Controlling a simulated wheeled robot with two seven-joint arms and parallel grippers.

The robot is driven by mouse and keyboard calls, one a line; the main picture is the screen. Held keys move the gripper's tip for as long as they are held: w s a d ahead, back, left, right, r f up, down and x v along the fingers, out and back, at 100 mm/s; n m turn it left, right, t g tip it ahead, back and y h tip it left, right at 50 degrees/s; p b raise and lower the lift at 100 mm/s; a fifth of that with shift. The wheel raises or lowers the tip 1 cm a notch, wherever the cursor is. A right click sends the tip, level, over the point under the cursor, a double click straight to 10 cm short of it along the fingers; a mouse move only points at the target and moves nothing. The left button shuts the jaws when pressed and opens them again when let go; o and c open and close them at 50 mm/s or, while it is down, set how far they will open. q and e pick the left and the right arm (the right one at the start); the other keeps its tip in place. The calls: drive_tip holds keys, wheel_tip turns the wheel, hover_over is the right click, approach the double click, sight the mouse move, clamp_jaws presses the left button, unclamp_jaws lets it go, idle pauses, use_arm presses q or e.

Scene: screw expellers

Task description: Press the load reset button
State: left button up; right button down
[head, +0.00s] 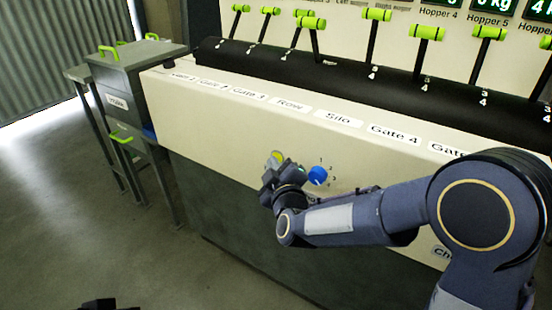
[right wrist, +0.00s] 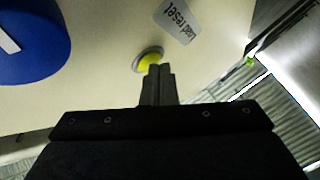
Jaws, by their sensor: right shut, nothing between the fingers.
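The load reset button is a round yellow button (right wrist: 149,58) in a pale ring on the cream panel, beside a tag reading "Load reset" (right wrist: 177,22) in the right wrist view. In the head view the yellow button (head: 276,157) shows just past my right gripper (head: 268,178). My right gripper is shut and empty, and its fingertips (right wrist: 155,72) overlap the lower edge of the button in the right wrist view. I cannot tell whether they touch it. At the bottom left of the head view, a dark piece that may be my left gripper shows only partly.
A blue rotary knob (head: 318,176) with numbers sits right of the button and looks large in the wrist view (right wrist: 30,40). Levers with green handles (head: 427,33) line the console top. A grey box (head: 140,65) on legs stands left. The floor at left is clear.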

idle(0.4)
drive_tip(key=shift+s+a, duration=0.45)
drive_tip(key=shift+s, duration=0.2)
drive_tip(key=s+a, duration=0.1)
drive_tip(key=s, duration=0.1)
drive_tip(key=s+a+p, duration=0.1)
drive_tip(key=s+a, duration=0.1)
idle(0.4)
idle(0.6)
